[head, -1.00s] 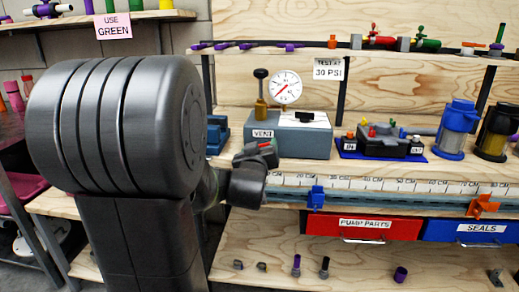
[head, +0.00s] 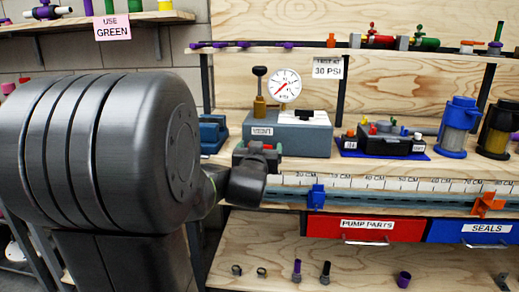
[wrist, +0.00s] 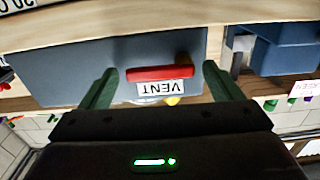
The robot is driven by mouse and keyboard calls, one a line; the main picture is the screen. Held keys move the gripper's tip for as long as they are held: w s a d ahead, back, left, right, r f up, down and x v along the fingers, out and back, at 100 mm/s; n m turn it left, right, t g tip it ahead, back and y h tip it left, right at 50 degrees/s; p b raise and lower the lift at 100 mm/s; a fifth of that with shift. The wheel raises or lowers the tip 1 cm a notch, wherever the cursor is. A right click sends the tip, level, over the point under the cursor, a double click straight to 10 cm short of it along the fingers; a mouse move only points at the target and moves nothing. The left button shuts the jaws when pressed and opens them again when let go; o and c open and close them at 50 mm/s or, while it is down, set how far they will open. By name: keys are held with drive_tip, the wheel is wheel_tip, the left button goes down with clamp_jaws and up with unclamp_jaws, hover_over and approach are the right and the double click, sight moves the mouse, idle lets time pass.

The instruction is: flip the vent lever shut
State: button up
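The vent box (head: 315,142) is a grey-blue box with a VENT label (head: 262,131), standing on the wooden bench. Its red lever (wrist: 160,73) lies level across the box front, beside the upside-down label in the wrist view. In the head view only a small red part shows, behind my gripper (head: 262,152). In the wrist view my gripper (wrist: 162,84) is open. Its two dark green fingers stand apart on either side of the lever, with visible gaps. Whether the fingertips touch the box front cannot be told.
A gauge (head: 285,84) stands behind the box. A blue vise-like block (head: 213,132) is to its left. A black fitting on a blue mat (head: 385,150) is to its right. A ruler rail (head: 400,192) with blue and orange clamps runs along the bench front, above the drawers.

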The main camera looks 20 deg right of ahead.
drive_tip(key=p+v, duration=0.3)
drive_tip(key=v, duration=1.1)
drive_tip(key=shift+w+d, duration=0.1)
drive_tip(key=shift+d, duration=0.1)
drive_tip(key=b+x, duration=0.2)
drive_tip(key=x, duration=1.1)
drive_tip(key=shift+w+n, duration=0.3)
drive_tip(key=shift+b, duration=0.35)
